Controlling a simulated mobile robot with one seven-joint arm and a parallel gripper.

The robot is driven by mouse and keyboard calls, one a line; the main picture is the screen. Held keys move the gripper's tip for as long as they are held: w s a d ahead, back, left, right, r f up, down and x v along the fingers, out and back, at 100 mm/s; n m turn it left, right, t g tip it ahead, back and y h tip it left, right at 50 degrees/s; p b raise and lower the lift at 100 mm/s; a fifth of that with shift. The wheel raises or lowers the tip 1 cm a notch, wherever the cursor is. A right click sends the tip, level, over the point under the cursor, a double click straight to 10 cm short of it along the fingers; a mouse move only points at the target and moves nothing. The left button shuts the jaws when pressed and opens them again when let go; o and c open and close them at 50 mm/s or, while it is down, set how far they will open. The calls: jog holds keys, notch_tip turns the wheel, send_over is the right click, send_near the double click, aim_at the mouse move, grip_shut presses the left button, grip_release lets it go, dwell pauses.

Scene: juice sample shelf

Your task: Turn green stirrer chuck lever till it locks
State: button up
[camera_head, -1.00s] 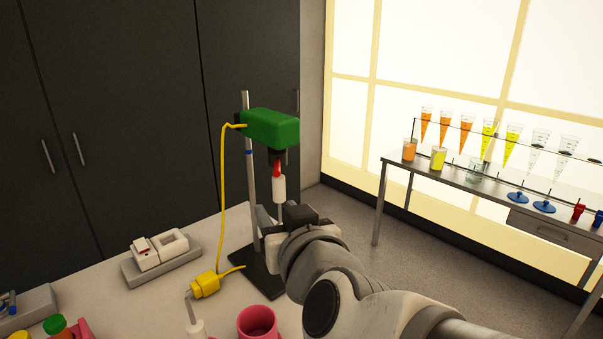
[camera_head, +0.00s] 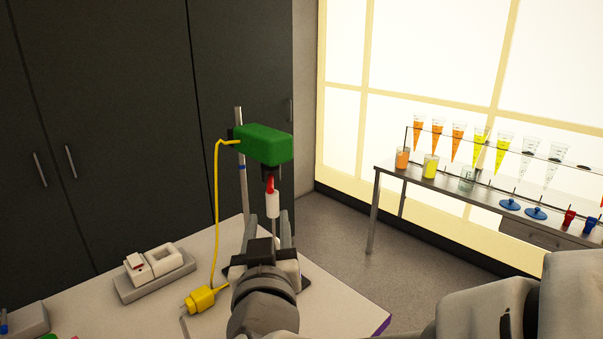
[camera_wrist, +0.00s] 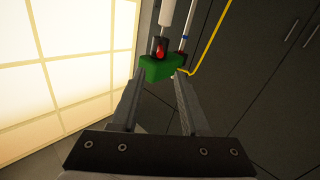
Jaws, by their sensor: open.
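The green stirrer head (camera_head: 263,144) is held on an upright stand rod (camera_head: 241,170); it also shows in the wrist view (camera_wrist: 158,68). A dark chuck (camera_head: 270,171) is under it, with a red lever part (camera_head: 270,185) that also shows in the wrist view (camera_wrist: 160,48). A white cylinder (camera_head: 273,204) hangs below the red part, with a thin shaft under it. My gripper (camera_head: 268,222) is open and empty, fingers pointing up below the white cylinder. In the wrist view the stirrer head appears beyond the fingertips (camera_wrist: 158,76). I see no contact with the lever.
A yellow cable (camera_head: 217,215) runs from the stirrer down to a yellow plug (camera_head: 201,299) on the bench. A grey tray (camera_head: 157,284) with white blocks stands left. Dark cabinets (camera_head: 100,120) are behind. A side table (camera_head: 450,194) with juice samples stands right, clear of the stirrer.

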aim_at(271, 177)
jog(key=w, duration=0.4)
jog(key=w+a+p, duration=0.1)
jog(key=w, duration=0.4)
jog(key=w+a, duration=0.1)
jog(key=w, duration=0.3)
jog(key=shift+w+p, duration=0.35)
jog(key=shift+p, duration=0.05)
grip_shut()
dwell(0.7)
